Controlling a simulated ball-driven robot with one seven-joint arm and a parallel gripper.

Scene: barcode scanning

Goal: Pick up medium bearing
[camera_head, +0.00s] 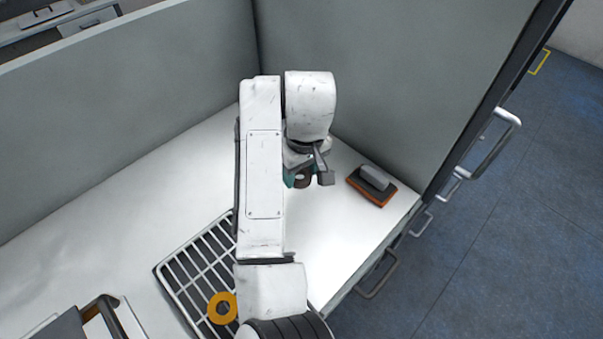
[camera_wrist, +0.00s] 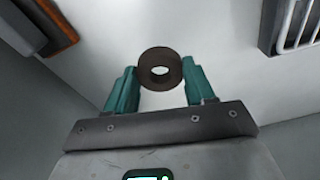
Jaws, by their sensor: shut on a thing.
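The medium bearing is a dark brown ring (camera_wrist: 160,68) with a hole through it. In the wrist view it sits between the teal fingers of my gripper (camera_wrist: 159,85), which are shut on its two sides near their tips. In the head view the bearing (camera_head: 303,181) shows only partly, below my wrist and beside a teal finger. My gripper (camera_head: 300,180) is over the white worktop. How high the bearing is above the worktop is hard to tell.
An orange ring (camera_head: 222,308) lies on the white wire rack (camera_head: 176,287) at lower left. A scanner-like block with an orange edge (camera_head: 371,186) lies right of my gripper.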

